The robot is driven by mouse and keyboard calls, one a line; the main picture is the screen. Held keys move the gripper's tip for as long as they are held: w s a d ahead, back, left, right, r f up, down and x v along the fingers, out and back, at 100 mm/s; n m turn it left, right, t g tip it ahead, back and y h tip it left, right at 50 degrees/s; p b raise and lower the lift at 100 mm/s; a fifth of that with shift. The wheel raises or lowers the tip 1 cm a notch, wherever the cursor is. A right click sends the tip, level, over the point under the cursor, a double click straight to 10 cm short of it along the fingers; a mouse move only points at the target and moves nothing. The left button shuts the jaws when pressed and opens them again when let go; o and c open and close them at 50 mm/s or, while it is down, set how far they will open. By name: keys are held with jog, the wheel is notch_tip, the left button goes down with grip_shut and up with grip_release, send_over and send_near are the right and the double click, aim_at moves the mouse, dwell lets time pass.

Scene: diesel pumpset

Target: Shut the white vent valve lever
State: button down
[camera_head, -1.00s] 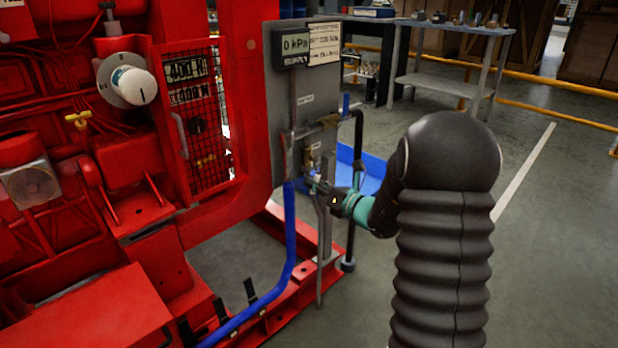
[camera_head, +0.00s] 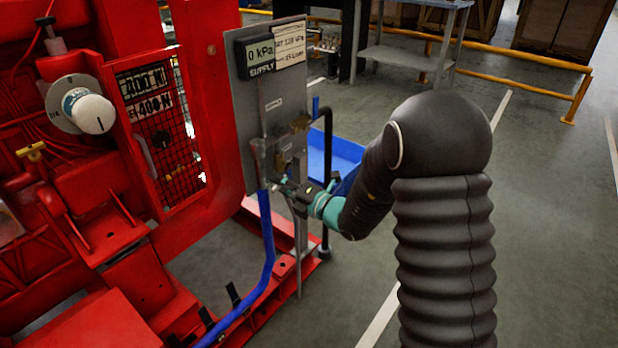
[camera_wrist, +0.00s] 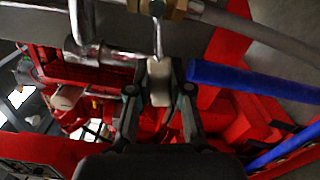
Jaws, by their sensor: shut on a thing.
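The white vent valve lever (camera_wrist: 160,82) is between my gripper's two fingers in the wrist view. It hangs on a thin metal stem below a brass valve body (camera_wrist: 158,8). My gripper (camera_wrist: 160,86) is shut on the lever, with a finger on each side. In the head view my gripper (camera_head: 280,188) is at the lower part of the grey panel (camera_head: 262,115), near brass fittings. The lever is too small to make out clearly there.
A blue hose (camera_head: 267,250) runs down beside my gripper, and also crosses the wrist view (camera_wrist: 250,83). A black pipe (camera_head: 327,165) stands just right of it. The red pumpset frame (camera_head: 205,100) fills the left. Open floor (camera_head: 540,230) lies at the right.

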jog(key=shift+s+r+m, duration=0.1)
jog(key=shift+r+m, duration=0.45)
jog(key=shift+m, duration=0.55)
jog(key=c, duration=1)
grip_release()
jog(key=shift+c, duration=0.2)
jog(key=shift+r, duration=0.1)
jog(key=v, duration=1.2)
